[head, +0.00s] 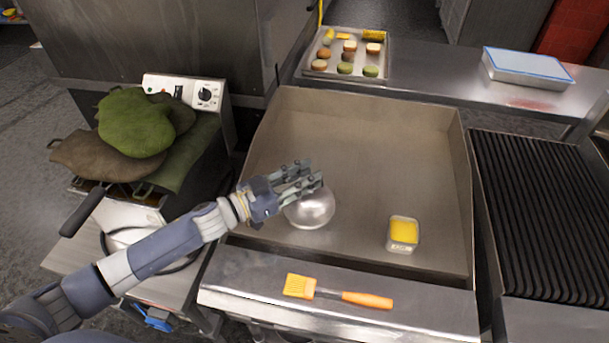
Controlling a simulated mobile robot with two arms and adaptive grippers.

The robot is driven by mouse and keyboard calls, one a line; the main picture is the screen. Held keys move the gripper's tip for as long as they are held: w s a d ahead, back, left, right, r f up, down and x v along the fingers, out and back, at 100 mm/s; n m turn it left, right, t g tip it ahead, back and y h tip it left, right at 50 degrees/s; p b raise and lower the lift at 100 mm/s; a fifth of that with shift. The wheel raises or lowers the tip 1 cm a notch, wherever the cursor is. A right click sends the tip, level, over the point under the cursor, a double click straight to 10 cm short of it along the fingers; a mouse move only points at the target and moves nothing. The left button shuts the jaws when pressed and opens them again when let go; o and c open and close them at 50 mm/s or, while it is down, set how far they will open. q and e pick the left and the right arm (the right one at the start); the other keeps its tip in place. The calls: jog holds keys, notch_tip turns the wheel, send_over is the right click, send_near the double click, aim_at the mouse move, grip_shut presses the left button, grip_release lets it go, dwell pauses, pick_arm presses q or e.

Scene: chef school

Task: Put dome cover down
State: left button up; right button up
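The dome cover (311,210) is a shiny, rounded silver piece at the left-middle of the flat griddle (390,150). My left gripper (312,178) reaches in from the left, with its fingers over the top and back of the dome. The fingers overlap the dome's top edge in the picture and hide any knob there. I cannot tell whether they are closed on it, or whether the dome's rim touches the griddle. My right gripper is not in view.
A small container of yellow contents (403,233) stands on the griddle to the right. An orange brush (335,293) lies on the front ledge. A pastry tray (384,58) is behind, a ribbed grill (540,215) right, and oven mitts (135,125) left. The griddle's centre is clear.

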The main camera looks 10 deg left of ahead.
pick_arm(q)
jog(key=shift+r, duration=0.15)
jog(key=shift+r, duration=0.25)
jog(key=shift+r+p, duration=0.45)
jog(key=shift+r, duration=0.1)
jog(key=b+v, duration=0.3)
jog(key=v, duration=0.9)
jog(key=shift+f, duration=0.3)
